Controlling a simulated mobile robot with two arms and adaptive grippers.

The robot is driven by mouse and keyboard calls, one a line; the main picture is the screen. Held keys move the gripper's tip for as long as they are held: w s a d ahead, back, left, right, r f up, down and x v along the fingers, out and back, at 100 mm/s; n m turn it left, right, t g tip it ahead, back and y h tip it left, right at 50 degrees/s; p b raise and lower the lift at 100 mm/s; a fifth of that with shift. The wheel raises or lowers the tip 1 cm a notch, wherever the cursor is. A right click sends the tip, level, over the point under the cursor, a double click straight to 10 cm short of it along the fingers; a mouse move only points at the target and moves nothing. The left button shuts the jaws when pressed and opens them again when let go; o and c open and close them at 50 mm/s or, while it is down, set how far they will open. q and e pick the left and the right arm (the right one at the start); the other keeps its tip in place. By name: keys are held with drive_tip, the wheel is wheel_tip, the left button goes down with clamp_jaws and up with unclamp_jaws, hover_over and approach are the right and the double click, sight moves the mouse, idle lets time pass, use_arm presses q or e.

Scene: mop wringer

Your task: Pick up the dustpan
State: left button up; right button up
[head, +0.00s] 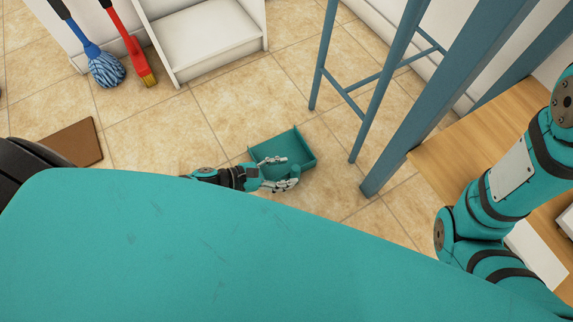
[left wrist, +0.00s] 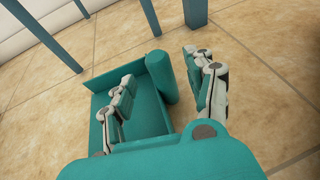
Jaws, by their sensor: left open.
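The teal dustpan (head: 296,150) lies on the tiled floor in the middle of the head view, with raised walls around its tray. In the left wrist view the dustpan (left wrist: 142,132) fills the middle, and its thick rounded handle (left wrist: 161,78) points toward the camera's right side. My left gripper (head: 280,174) is open at the near edge of the dustpan. In the left wrist view its fingers (left wrist: 165,100) stand on either side of the handle, one set over the tray and one outside; I cannot tell whether they touch it. My right gripper is out of view.
A blue mop (head: 106,70) and a red broom (head: 146,72) lean by a white shelf unit (head: 205,42). A blue stool (head: 350,92) stands right of the dustpan, near a wooden table (head: 470,145). A brown mat (head: 75,143) lies left.

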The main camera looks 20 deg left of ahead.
sight(295, 171)
use_arm(q)
drive_tip(key=b+x, duration=0.2)
drive_tip(key=x, duration=0.2)
drive_tip(key=shift+f, duration=0.15)
drive_tip(key=shift+c, duration=0.4)
clamp_jaws()
